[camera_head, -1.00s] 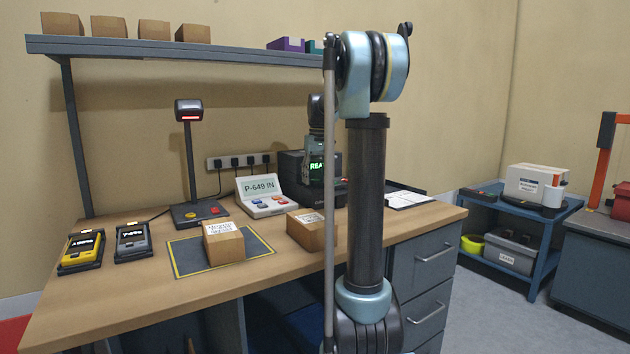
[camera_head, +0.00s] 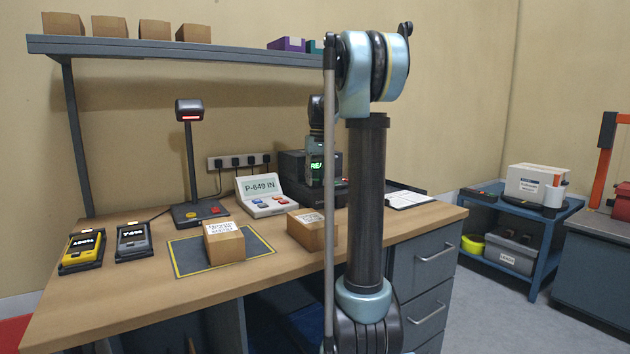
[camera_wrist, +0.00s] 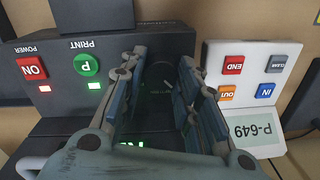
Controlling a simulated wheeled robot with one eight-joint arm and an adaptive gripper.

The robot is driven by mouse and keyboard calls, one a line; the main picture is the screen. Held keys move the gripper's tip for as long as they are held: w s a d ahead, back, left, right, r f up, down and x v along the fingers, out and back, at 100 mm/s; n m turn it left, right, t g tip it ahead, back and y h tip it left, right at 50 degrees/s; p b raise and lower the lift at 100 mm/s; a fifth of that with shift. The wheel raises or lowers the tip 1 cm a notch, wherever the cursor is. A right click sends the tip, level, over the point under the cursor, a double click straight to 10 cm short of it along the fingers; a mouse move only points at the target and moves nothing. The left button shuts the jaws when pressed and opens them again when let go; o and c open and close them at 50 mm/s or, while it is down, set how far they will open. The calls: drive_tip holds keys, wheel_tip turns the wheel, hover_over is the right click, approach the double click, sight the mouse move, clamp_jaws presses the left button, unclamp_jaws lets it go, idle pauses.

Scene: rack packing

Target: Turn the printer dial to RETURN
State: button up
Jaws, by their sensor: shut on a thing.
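The dark label printer (camera_head: 294,166) stands at the back of the bench, partly behind my arm. Its green display shows only in part. In the wrist view, the printer front (camera_wrist: 60,63) appears upside down, with a red ON button and a green PRINT button, both with lit lamps. My gripper (camera_wrist: 160,78) is at this front, its fingers shut on the dark dial (camera_wrist: 163,88) between them. A small pale pointer mark shows on the dial. The dial's labels, RETURN included, are hidden or too dark to read. In the head view my gripper (camera_head: 320,150) is before the printer.
A white button console (camera_head: 262,197) reading P-649 IN stands close beside the printer. Small boxes (camera_head: 224,242) and (camera_head: 305,230) sit in front. A scanner stand (camera_head: 188,160) and two handheld devices are at left. A shelf (camera_head: 180,48) hangs above.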

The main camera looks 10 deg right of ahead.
sight(317, 180)
drive_tip(key=m, duration=0.4)
drive_tip(key=shift+s+m, duration=0.1)
drive_tip(key=shift+m, duration=0.2)
drive_tip(key=shift+m+t, duration=0.3)
drive_tip(key=shift+m, duration=1.4)
drive_tip(key=o, duration=1.1)
drive_tip(key=r, duration=1.1)
drive_tip(key=shift+s+d+r, duration=0.1)
drive_tip(key=shift+d+r, duration=0.15)
drive_tip(key=shift+r, duration=0.15)
drive_tip(key=shift+s, duration=0.1)
